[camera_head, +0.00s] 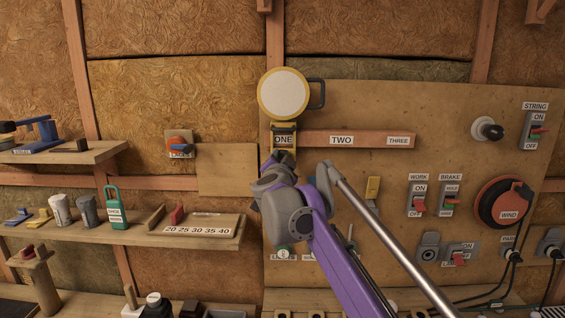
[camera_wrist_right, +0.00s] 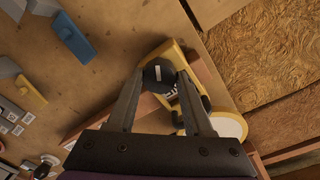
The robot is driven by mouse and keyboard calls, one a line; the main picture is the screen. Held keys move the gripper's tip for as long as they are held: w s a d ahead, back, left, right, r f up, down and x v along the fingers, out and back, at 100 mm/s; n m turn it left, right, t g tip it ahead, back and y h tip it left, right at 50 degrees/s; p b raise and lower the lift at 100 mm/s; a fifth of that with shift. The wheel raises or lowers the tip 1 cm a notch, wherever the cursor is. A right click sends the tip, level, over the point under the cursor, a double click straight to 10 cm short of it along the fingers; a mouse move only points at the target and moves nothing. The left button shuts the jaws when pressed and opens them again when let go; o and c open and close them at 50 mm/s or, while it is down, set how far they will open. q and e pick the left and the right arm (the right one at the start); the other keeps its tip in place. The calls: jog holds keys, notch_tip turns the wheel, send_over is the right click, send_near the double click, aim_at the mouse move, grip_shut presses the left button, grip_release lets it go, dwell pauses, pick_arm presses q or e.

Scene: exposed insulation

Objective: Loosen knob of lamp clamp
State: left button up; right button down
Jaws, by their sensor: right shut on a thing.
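The lamp (camera_head: 284,93) is a round white disc with a yellow rim. It sits above its yellow clamp (camera_head: 283,128), on a wooden rail at the label ONE. In the right wrist view the lamp (camera_wrist_right: 229,125) is at lower right and the yellow clamp (camera_wrist_right: 163,52) is in the middle. The dark knob (camera_wrist_right: 158,74) of the clamp lies between the fingertips of my right gripper (camera_wrist_right: 159,78), which is shut on it. In the head view my right gripper (camera_head: 281,163) is just below the clamp and hides the knob. My left gripper is not in view.
The rail (camera_head: 370,140) continues right with labels TWO and THREE. Shelves at left hold a green padlock (camera_head: 117,210) and several small items.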

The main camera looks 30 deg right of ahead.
jog(key=n, duration=0.5)
jog(key=shift+n+b, duration=0.3)
jog(key=shift+n, duration=0.3)
jog(key=shift+c, duration=1.5)
grip_release()
jog(key=b+v, duration=0.1)
jog(key=v, duration=1)
jog(key=shift+f, duration=0.1)
